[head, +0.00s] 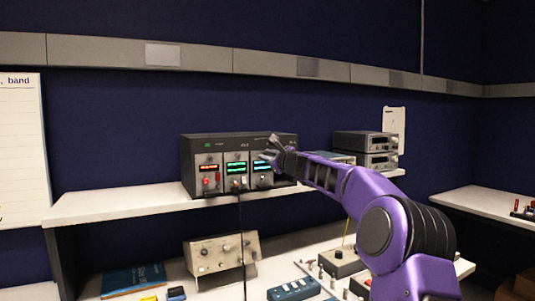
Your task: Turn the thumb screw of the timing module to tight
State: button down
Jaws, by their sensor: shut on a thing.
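A dark instrument rack (230,143) stands on the white shelf, holding three modules side by side with red, green and blue displays. My gripper (267,160) reaches in from the right to the front of the right-hand module (262,182), the one with the blue display. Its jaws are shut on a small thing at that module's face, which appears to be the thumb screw. The fingers hide the screw, so its angle does not show. The module labels are too small to read, so I cannot confirm which one is the timing module.
Two stacked grey instruments (366,150) stand right of the rack on the white shelf (120,204). Below, the bench holds a beige control box (220,254), a blue box (293,289) and a blue book (133,281). A black cable (242,240) hangs from the middle module.

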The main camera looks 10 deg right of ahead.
jog(key=shift+m+p, duration=2.25)
jog(key=shift+m, duration=12.25)
jog(key=c, duration=0.8)
grip_release()
jog(key=shift+o, duration=0.2)
